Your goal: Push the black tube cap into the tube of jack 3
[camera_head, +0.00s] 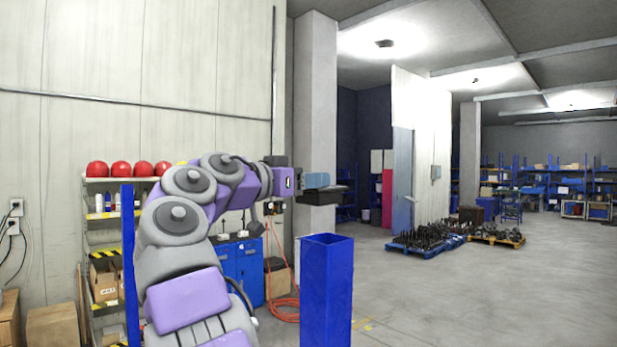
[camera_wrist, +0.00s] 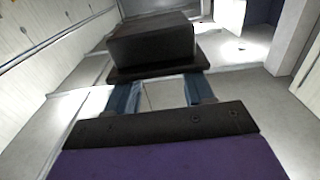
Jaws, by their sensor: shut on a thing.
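My gripper (camera_head: 316,181) is shut on the black tube cap (camera_head: 322,197) at the end of my outstretched arm. In the wrist view the cap (camera_wrist: 150,42) is a dark block with a wider flat flange, with the blue-grey fingers of my gripper (camera_wrist: 162,90) at its near side. A blue square tube (camera_head: 326,290) stands upright with an open top below the cap. In the head view a gap shows between the cap and the tube's rim. No number shows on the tube. The tube is not identifiable in the wrist view.
Another blue post (camera_head: 129,265) stands at the left by my arm. Shelves with red helmets (camera_head: 120,169) and a blue cabinet (camera_head: 240,265) stand behind. Pallets of dark parts (camera_head: 430,237) lie farther right. The floor right of the tube is clear.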

